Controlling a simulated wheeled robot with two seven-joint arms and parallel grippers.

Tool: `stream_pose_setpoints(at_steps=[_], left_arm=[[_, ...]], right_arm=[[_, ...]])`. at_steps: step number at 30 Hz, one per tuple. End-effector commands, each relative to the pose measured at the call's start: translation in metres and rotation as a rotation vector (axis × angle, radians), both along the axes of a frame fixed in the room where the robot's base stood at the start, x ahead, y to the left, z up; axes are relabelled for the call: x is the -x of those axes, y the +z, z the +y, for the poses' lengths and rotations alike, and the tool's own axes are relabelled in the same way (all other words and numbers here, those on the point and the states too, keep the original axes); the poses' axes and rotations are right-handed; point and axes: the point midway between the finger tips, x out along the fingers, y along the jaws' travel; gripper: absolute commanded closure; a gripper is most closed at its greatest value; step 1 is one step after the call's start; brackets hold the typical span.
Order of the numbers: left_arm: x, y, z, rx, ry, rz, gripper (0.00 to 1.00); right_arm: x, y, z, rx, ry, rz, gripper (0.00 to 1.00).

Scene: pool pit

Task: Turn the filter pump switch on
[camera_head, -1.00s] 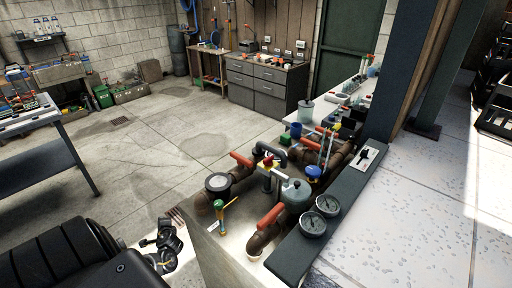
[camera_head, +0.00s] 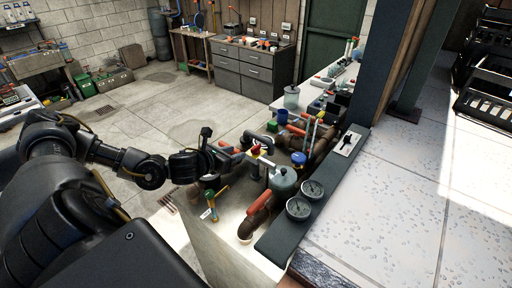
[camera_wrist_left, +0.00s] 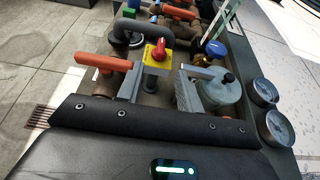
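A yellow box with a red rotary knob (camera_head: 256,150) stands among the pipes. It also shows in the left wrist view, with the red knob (camera_wrist_left: 161,50) upright on the yellow top. A white plate with a black lever (camera_head: 348,143) lies on the dark ledge; which of the two is the filter pump switch is not labelled. My left gripper (camera_head: 238,155) reaches in from the left, close to the yellow box. In the left wrist view its fingers (camera_wrist_left: 157,84) are apart, with the yellow box between and just beyond them; contact is unclear. My right gripper is out of view.
Red-handled valves (camera_head: 259,202) on brown pipes and a grey-green filter tank (camera_head: 284,181) crowd around the yellow box. Two round gauges (camera_head: 299,209) sit on the dark ledge (camera_head: 276,238). Open concrete floor (camera_head: 170,110) lies behind; pale tiles (camera_head: 400,210) lie to the right.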

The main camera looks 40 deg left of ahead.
Motion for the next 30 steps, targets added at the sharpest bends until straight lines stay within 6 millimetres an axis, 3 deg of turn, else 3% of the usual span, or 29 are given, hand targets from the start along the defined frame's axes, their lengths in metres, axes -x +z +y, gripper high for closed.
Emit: stream_pose_setpoints(at_steps=[7,21,30], left_arm=[[-0.009,-0.001,-0.001,0.001,-0.003,-0.001,0.64],[-0.082,-0.031,0.001,0.001,-0.001,-0.001,0.64],[-0.099,-0.041,0.001,0.002,-0.001,0.0,0.64]], right_arm=[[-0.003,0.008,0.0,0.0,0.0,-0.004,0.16],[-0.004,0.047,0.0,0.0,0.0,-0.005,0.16],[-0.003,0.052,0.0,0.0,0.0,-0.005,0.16]])
